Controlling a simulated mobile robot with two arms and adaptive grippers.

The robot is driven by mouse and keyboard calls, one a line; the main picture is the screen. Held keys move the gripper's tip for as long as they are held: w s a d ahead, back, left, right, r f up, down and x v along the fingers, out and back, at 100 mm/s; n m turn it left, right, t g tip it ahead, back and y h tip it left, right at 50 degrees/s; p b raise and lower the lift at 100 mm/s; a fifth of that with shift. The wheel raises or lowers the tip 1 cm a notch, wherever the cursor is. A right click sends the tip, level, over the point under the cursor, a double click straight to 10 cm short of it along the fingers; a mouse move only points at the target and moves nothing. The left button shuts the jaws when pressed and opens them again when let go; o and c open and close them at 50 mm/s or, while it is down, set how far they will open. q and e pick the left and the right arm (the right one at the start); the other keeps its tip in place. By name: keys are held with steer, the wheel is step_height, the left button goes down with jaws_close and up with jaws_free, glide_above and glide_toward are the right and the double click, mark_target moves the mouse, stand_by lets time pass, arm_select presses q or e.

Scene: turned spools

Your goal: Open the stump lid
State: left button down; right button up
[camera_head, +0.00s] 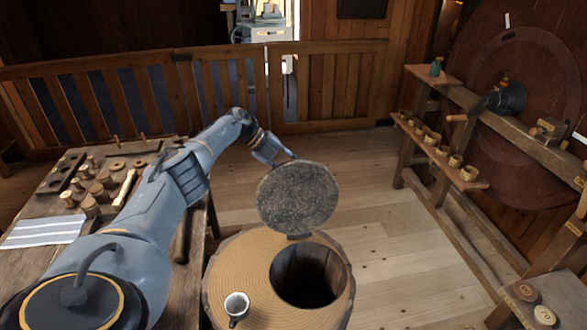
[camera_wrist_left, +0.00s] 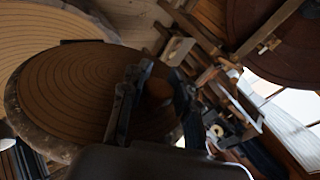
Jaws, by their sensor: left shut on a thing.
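The stump (camera_head: 235,262) stands on the floor with its dark round hollow (camera_head: 307,275) uncovered. Its round lid (camera_head: 297,197) is tilted up at the back edge of the hollow, with its speckled grey-brown underside facing the head camera. A hinge (camera_head: 299,236) shows at its lower edge. My left gripper (camera_head: 272,153) is behind the lid's upper left edge. In the left wrist view the lid's ringed top (camera_wrist_left: 85,95) fills the left, and my left gripper's fingers (camera_wrist_left: 157,92) are closed around a brown knob-like part of it. My right gripper is not in view.
A workbench (camera_head: 150,150) with turned pieces and a striped cloth (camera_head: 43,232) is at left. A rack (camera_head: 440,155) with small cups is at right. Open floor (camera_head: 385,230) lies between.

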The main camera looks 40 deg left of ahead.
arm_select(q)
steer(key=c, duration=1)
jaws_free()
steer(key=shift+s+a, duration=0.1)
steer(key=v, duration=1.2)
steer(key=shift+f, duration=0.1)
